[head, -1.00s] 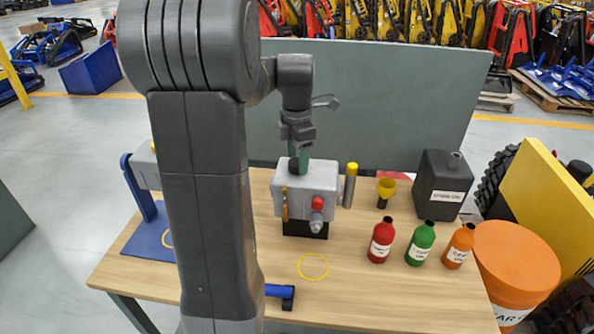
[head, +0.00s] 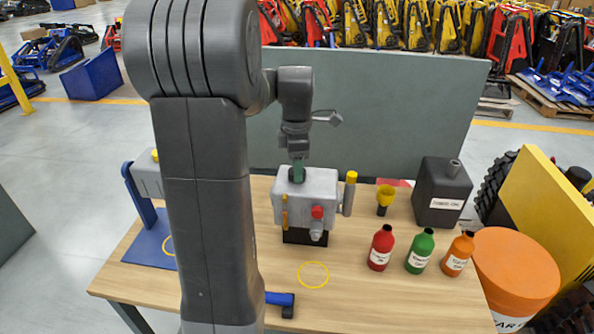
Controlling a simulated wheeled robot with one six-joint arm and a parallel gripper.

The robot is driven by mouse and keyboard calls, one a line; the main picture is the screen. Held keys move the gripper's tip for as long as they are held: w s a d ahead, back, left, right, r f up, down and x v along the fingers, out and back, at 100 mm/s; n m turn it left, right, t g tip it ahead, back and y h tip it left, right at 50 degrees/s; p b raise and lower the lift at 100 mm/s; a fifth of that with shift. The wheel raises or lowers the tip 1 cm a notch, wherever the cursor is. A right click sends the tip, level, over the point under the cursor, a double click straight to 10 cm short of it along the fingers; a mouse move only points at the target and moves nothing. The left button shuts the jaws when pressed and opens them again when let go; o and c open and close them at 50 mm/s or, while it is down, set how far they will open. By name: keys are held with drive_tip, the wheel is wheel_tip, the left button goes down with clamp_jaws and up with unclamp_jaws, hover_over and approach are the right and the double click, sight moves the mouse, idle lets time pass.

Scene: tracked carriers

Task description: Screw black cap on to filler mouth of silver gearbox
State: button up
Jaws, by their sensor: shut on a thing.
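The silver gearbox (head: 318,188) stands upright on a black base on the table, with a red knob and a grey spout on its front. My gripper (head: 297,172) points down at the top of the gearbox, left of its middle, and is shut on the black cap (head: 296,177). The cap shows as a small dark shape at the gearbox top. The fingers and cap hide the filler mouth, so I cannot tell how the cap sits on it.
A yellow-topped cylinder (head: 349,193) stands right beside the gearbox, and a yellow funnel (head: 385,194) behind. Red (head: 381,248), green (head: 420,251) and orange (head: 458,254) bottles and a black canister (head: 441,193) stand right. A yellow ring (head: 313,274) marks clear table in front.

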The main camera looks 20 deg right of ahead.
drive_tip(key=m+p, duration=0.1)
drive_tip(key=m, duration=0.5)
idle(0.3)
drive_tip(key=m+p, duration=0.1)
drive_tip(key=m, duration=0.2)
drive_tip(key=m+p, duration=0.1)
drive_tip(key=m, duration=0.3)
drive_tip(key=shift+m, duration=1.4)
drive_tip(key=m, duration=0.3)
drive_tip(key=shift+r+m+p, duration=0.1)
drive_tip(key=shift+m+p, duration=0.2)
drive_tip(key=shift+p, duration=0.1)
drive_tip(key=m, duration=0.6)
drive_tip(key=shift+p, duration=0.35)
